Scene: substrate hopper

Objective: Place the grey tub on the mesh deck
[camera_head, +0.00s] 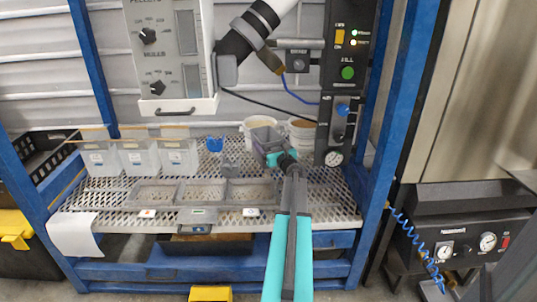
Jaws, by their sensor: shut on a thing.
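The grey tub (263,136) is at the back right of the mesh deck (335,200), in front of two white buckets. My gripper (278,158), with teal parts, reaches in from the front and is shut on the tub's near side. The tub looks roughly upright, with its open top showing. The gripper hides part of its lower front, so I cannot tell whether its base touches the deck.
White buckets (302,130) stand behind the tub. White bins (139,156) line the back left. Shallow grey trays (205,192) occupy the front middle. A blue cup (215,144) stands left of the tub. Bare deck shows at right, beside the blue frame post (391,110).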

